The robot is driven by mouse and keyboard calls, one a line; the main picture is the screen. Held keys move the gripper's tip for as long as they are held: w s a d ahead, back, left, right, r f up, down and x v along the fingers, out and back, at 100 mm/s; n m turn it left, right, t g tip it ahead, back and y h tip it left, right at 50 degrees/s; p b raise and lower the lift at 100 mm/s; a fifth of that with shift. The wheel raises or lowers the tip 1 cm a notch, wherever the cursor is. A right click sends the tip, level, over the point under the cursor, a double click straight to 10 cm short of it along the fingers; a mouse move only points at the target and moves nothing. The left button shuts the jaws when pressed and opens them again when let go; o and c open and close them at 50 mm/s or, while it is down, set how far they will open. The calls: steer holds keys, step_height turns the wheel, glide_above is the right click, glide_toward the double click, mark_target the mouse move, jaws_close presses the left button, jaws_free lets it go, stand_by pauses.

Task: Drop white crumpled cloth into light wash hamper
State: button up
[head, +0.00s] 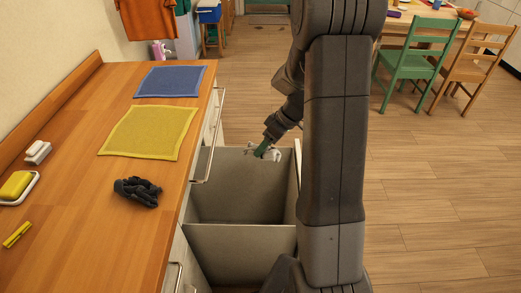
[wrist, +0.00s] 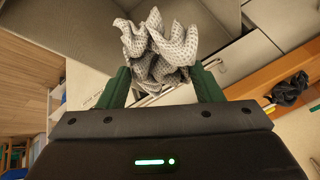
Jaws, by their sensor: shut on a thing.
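The white crumpled cloth (wrist: 160,48) has a grey dotted texture and is held between the green fingers of my gripper (wrist: 162,82) in the wrist view. In the head view the cloth (head: 275,154) shows small at the tip of my gripper (head: 264,150), partly hidden by the finger. The gripper is shut on it, over the far part of a pulled-out grey hamper drawer. A divider (head: 240,227) splits the drawer into a far compartment (head: 235,185) and a near compartment (head: 235,262). I cannot tell which one is the light wash hamper. My arm hides the drawer's right side.
A wooden counter (head: 85,235) on the left carries a black crumpled cloth (head: 137,191), a yellow cloth (head: 150,131) and a blue cloth (head: 170,81). A yellow sponge (head: 16,185) lies at its left edge. Green and wooden chairs stand far right; floor there is clear.

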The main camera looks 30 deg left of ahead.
steer(key=shift+s+a+f+n+g, duration=0.25)
steer(key=shift+s+a+n, duration=0.25)
steer(key=shift+s, duration=0.25)
steer(key=shift+f, duration=0.15)
step_height(320, 180, down, 7)
steer(key=b, duration=0.3)
steer(key=o, duration=1.1)
steer(key=v, duration=1.4)
steer(key=shift+a, duration=0.3)
